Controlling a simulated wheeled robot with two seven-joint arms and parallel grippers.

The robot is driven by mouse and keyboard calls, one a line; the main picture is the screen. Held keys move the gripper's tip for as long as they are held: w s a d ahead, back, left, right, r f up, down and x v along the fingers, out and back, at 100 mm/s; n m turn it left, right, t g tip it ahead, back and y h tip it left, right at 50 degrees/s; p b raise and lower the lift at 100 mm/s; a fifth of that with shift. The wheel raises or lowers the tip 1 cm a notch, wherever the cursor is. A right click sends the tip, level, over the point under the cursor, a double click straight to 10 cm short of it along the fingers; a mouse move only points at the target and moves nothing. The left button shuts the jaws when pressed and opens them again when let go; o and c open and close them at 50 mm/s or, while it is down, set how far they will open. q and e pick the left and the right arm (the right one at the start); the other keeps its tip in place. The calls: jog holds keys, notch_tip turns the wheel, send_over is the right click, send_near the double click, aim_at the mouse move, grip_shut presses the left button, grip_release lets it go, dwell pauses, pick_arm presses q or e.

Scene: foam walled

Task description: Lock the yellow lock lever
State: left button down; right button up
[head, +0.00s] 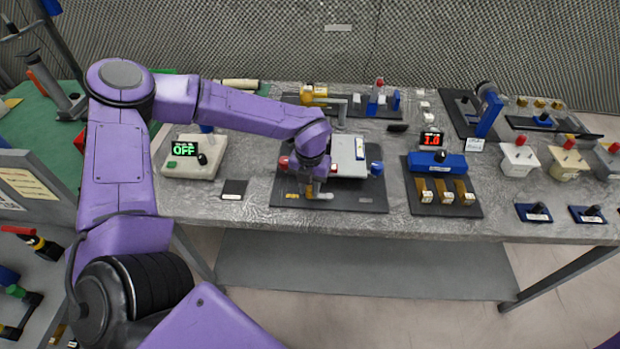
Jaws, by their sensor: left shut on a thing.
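A dark board (345,204) near the table's front edge carries a grey box-like fixture (348,152) with a red part at its left and a blue part (376,168) at its right. My left gripper (309,191) points down at the board's front left. It is shut on a small part there, which appears to be the yellow lock lever (320,196); a tan-yellow arm shows just right of the fingers. A small yellow label-like piece (292,196) lies just left of them. The fingers hide much of the lever, so its exact angle is unclear. My right gripper is out of view.
A box with a green "OFF" display (186,149) stands left of the board. A blue fixture with several yellow-brown blocks (444,190) stands to the right. Several more devices line the back, including a yellow one (309,94). The front strip of the table is narrow.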

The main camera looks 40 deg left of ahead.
aim_at(310, 188)
pick_arm(q)
jog(key=c, duration=0.9)
grip_release()
jog(key=shift+c, duration=0.2)
jog(key=shift+r, duration=0.1)
notch_tip(310, 188, up, 10)
jog(key=b, duration=0.2)
jog(key=shift+r, duration=0.25)
